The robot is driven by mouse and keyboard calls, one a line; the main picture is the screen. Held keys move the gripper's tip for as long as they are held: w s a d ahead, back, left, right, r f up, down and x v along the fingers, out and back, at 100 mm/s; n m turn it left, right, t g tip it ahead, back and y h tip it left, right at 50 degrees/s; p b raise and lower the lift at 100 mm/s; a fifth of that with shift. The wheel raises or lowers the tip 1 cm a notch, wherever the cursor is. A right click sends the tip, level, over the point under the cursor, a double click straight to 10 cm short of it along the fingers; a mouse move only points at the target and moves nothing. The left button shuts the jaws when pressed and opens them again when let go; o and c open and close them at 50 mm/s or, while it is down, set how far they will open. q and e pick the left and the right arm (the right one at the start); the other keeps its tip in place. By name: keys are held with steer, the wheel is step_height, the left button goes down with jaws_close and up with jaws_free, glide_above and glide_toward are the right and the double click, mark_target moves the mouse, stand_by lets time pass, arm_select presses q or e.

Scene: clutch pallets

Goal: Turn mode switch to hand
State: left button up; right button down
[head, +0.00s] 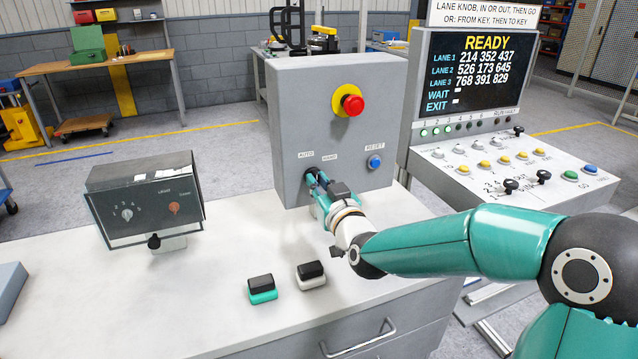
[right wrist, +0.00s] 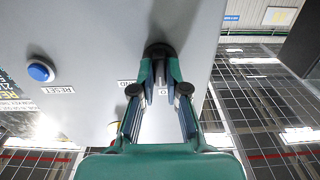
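The mode switch (right wrist: 158,48) is a black round knob on the front of the grey control box (head: 295,110), below the AUTO label (head: 306,155) and HAND label (head: 329,157). My right gripper (head: 314,180) is at the switch, with its teal fingers mostly covering it in the head view. In the right wrist view my right gripper (right wrist: 160,72) has its fingertips on both sides of the knob and appears closed on it. Which way the switch points is hidden. My left gripper is in neither view.
A red emergency button (head: 354,106) and a blue RESET button (head: 375,162) are on the same box. A lane console (head: 480,165) stands to the right. A small dial box (head: 148,205) and two small black-topped blocks (head: 262,290) (head: 311,275) are on the white bench.

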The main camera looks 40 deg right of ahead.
stand_by(0.3)
steer(key=shift+d+f+m+b, duration=0.1)
steer(key=shift+d+m+b, duration=0.05)
steer(key=shift+m+b, duration=6.3)
steer(key=shift+n+b, duration=0.25)
steer(key=shift+b, duration=0.05)
steer(key=c, duration=1.2)
jaws_free()
